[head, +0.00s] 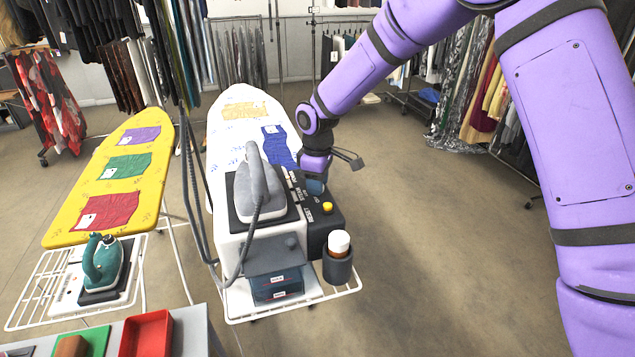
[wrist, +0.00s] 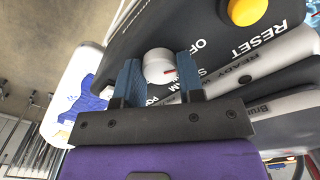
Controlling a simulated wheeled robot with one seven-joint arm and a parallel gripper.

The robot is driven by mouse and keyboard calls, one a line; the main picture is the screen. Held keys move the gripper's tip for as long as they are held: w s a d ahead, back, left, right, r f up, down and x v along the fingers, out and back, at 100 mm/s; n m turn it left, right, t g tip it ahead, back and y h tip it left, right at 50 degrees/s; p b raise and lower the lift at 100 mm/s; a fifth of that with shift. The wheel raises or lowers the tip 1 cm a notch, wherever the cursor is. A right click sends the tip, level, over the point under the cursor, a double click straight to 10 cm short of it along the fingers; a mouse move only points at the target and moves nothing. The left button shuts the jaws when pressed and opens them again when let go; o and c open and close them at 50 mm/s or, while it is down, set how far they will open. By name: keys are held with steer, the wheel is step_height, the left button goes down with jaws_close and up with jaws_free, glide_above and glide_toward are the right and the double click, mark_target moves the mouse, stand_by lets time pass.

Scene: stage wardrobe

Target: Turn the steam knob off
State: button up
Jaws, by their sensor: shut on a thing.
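The lettering "OFF" and part of "STEAM" show beside the knob. In the head view my gripper (head: 315,186) is down at the panel and hides the knob.
A yellow reset button (head: 327,207) is on the same panel, near my gripper. A grey iron (head: 256,185) stands on the station, with a white-capped bottle (head: 339,244) in a holder in front. A yellow ironing board (head: 115,175) is at left. Open floor lies to the right.

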steer(key=shift+n, duration=0.5)
steer(key=o, duration=0.9)
steer(key=shift+r, duration=0.1)
step_height(320, 180, up, 11)
steer(key=shift+f, duration=0.2)
steer(key=shift+d+r, duration=0.1)
